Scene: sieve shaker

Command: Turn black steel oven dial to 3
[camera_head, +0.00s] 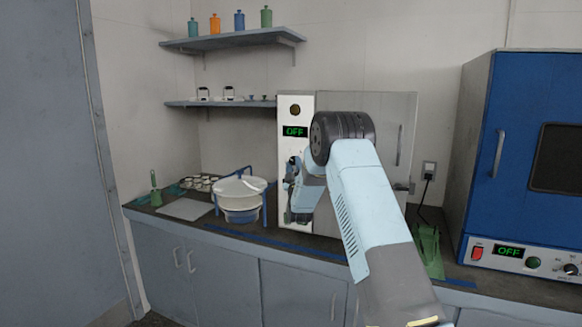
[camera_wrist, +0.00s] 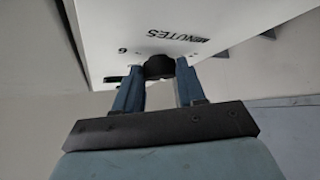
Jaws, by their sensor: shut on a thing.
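The steel oven (camera_head: 362,103) stands on the counter in the head view. Its light control panel has a display (camera_head: 295,131) reading OFF. In the wrist view, the black dial (camera_wrist: 158,67) sits on the panel (camera_wrist: 130,30), which bears the word MINUTES and a 6. My gripper (camera_wrist: 159,74) is shut on the dial, with one finger on each side of it. The dial's pointer cannot be made out. In the head view my arm covers part of the panel and the dial cannot be made out.
A blue oven (camera_head: 535,140) stands at the right, its display also reading OFF. A white sieve pan (camera_head: 240,190) on a blue stand is left of the steel oven. A green rack (camera_head: 430,250) stands right of my arm. Shelves (camera_head: 235,40) hold bottles above.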

